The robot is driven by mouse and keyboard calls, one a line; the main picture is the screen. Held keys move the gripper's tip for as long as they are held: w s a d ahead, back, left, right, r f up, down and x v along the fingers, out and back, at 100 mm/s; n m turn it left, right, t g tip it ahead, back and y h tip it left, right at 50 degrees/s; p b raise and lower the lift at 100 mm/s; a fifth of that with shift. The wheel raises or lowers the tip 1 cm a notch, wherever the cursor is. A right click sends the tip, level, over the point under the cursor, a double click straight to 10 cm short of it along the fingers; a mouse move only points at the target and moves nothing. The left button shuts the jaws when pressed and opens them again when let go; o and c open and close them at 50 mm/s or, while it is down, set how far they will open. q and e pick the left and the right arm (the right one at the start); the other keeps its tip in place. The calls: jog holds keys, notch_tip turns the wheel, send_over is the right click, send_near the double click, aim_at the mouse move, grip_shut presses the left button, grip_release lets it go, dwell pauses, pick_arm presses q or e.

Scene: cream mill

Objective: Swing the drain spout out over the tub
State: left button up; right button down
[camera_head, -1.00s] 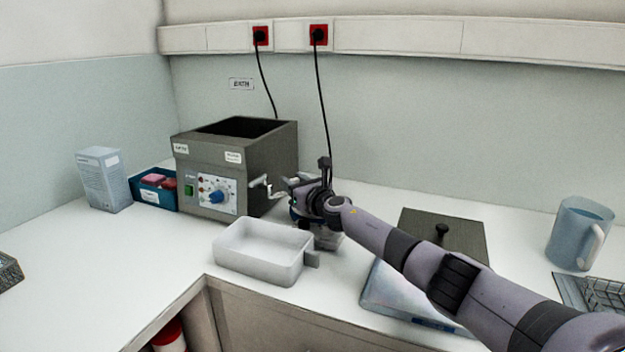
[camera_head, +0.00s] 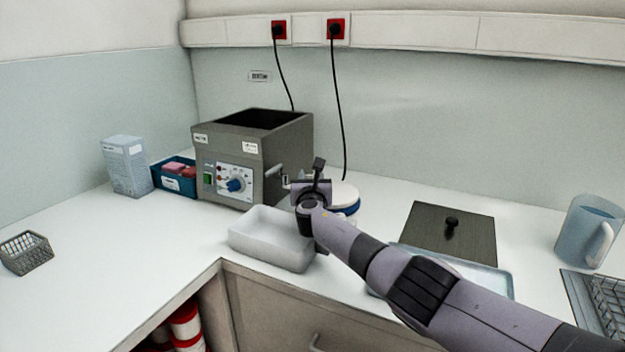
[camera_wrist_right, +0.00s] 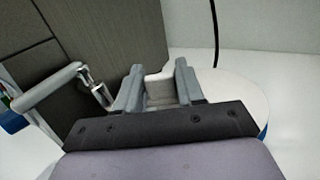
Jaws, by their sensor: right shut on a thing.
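The grey mill (camera_head: 225,178) stands at the back left, with a control panel on its front. The pale tub (camera_head: 268,252) sits on the bench in front of its right side. The drain spout is mostly hidden by my right gripper (camera_head: 311,188) in the head view. In the right wrist view, a grey bar (camera_wrist_right: 48,87) with a metal joint shows beside the mill's wall. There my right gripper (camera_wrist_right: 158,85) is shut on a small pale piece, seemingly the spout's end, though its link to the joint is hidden. My left gripper is out of view.
A white round dish with a blue rim (camera_head: 345,197) stands just behind my gripper. A dark lid (camera_head: 425,220) with a knob, a blue jug (camera_head: 574,236) and a wire rack (camera_head: 606,300) are to the right.

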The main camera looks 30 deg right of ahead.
aim_at(311, 177)
jog(key=shift+r, duration=0.1)
jog(key=c, duration=0.8)
grip_release()
jog(key=shift+o, duration=0.2)
jog(key=p+v, duration=0.2)
jog(key=shift+p, duration=0.35)
jog(key=shift+p+v, duration=0.6)
jog(key=shift+v, duration=0.55)
jog(key=shift+p+v, duration=0.35)
jog(key=shift+v, duration=1)
